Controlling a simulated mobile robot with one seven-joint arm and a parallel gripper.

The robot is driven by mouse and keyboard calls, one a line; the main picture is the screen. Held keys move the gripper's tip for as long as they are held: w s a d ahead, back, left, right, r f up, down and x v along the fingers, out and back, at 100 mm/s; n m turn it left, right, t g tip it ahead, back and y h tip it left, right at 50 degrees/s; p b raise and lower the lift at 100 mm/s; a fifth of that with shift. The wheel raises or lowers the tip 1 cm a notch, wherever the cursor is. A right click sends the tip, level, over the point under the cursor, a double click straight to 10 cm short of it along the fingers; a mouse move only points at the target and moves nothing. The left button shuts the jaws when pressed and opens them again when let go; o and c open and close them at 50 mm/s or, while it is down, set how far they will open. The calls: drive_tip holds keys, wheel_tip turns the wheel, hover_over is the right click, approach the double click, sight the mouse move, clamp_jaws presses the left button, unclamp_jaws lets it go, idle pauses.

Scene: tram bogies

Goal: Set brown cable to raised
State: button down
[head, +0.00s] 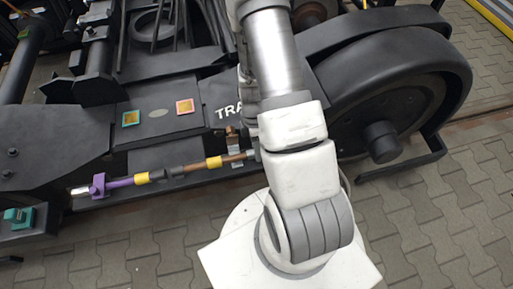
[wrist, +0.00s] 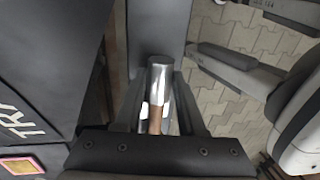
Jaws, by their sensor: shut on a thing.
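The brown cable (head: 234,159) runs along the near side of the dark bogie frame in the head view. In the wrist view the brown cable (wrist: 155,122) ends in a shiny metal tip (wrist: 160,78). My gripper (wrist: 159,95) has its two dark fingers on either side of this end and is shut on it.
A purple cable (head: 120,183) with a purple clamp (head: 98,185) lies in line at the left. A small copper-coloured bracket (head: 233,133) is on the frame just above the brown cable. A large wheel (head: 385,112) stands at right. Open paving (head: 430,215) lies at the lower right.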

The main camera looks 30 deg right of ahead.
drive_tip(key=shift+a+r+h+p, duration=0.1)
drive_tip(key=shift+r+h+p, duration=0.2)
drive_tip(key=shift+r+p, duration=0.45)
drive_tip(key=r+h+p, duration=0.1)
drive_tip(key=r+p, duration=0.1)
drive_tip(key=a+r+h+p, duration=0.1)
drive_tip(key=r+p, duration=0.1)
drive_tip(key=r, duration=0.1)
drive_tip(key=a+r+g+h+p, duration=0.1)
drive_tip(key=r+p, duration=0.1)
drive_tip(key=p, duration=0.1)
drive_tip(key=shift+w+r, duration=0.2)
drive_tip(key=shift+w, duration=0.15)
drive_tip(key=shift+w+a+r+m+g+h+p, duration=0.1)
drive_tip(key=shift+a+r+m+g+h+p, duration=0.1)
drive_tip(key=shift+a+r+h+p, duration=0.35)
drive_tip(key=shift+w+a+r+m+g+h+p, duration=0.1)
drive_tip(key=shift+a+r+g+h+p, duration=0.15)
drive_tip(key=shift+r+h+p, duration=0.35)
drive_tip(key=shift+r, duration=0.1)
drive_tip(key=c, duration=0.5)
unclamp_jaws()
